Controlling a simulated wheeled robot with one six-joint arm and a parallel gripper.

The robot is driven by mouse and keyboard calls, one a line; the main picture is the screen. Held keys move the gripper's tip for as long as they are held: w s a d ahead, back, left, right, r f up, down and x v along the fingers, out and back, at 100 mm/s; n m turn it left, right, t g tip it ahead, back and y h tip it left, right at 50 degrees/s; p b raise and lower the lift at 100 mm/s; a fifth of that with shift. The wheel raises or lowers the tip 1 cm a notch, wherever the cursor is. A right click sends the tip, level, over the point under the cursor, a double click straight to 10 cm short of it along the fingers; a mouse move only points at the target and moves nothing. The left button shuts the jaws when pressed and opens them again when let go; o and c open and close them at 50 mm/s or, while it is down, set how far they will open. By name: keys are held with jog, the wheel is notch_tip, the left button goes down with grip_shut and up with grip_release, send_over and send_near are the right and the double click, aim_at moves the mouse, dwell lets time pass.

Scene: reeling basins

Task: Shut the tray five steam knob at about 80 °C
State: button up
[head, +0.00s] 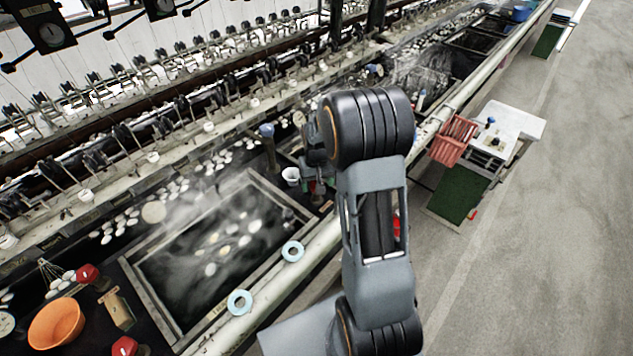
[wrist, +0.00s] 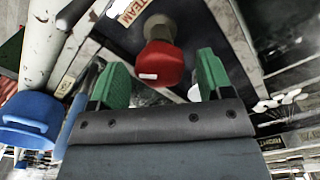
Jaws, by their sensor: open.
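In the wrist view a red knob (wrist: 161,64) with a white mark on its front stands on a dark surface, beside a label reading STEAM (wrist: 132,10). My gripper (wrist: 163,78) is open, with one green finger to the left and one to the right of the knob in the picture. Nothing shows between the pads touching it, and I cannot tell the depth between them. No tray number is readable. In the head view my arm covers most of that spot. No temperature reading is legible.
In the head view a steaming basin (head: 262,174) with white cocoons lies left of my arm. Other red knobs (head: 87,272) and an orange bowl (head: 57,324) are at lower left. A blue part (wrist: 30,120) sits left of my gripper.

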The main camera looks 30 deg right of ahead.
jog(key=c, duration=0.9)
jog(key=shift+m, duration=0.3)
jog(key=m+b, duration=0.1)
jog(key=m, duration=0.2)
jog(key=shift+m, duration=0.4)
jog(key=shift+m+b, duration=0.5)
jog(key=shift+m, duration=1.6)
jog(key=o, duration=0.9)
jog(key=shift+r, duration=0.15)
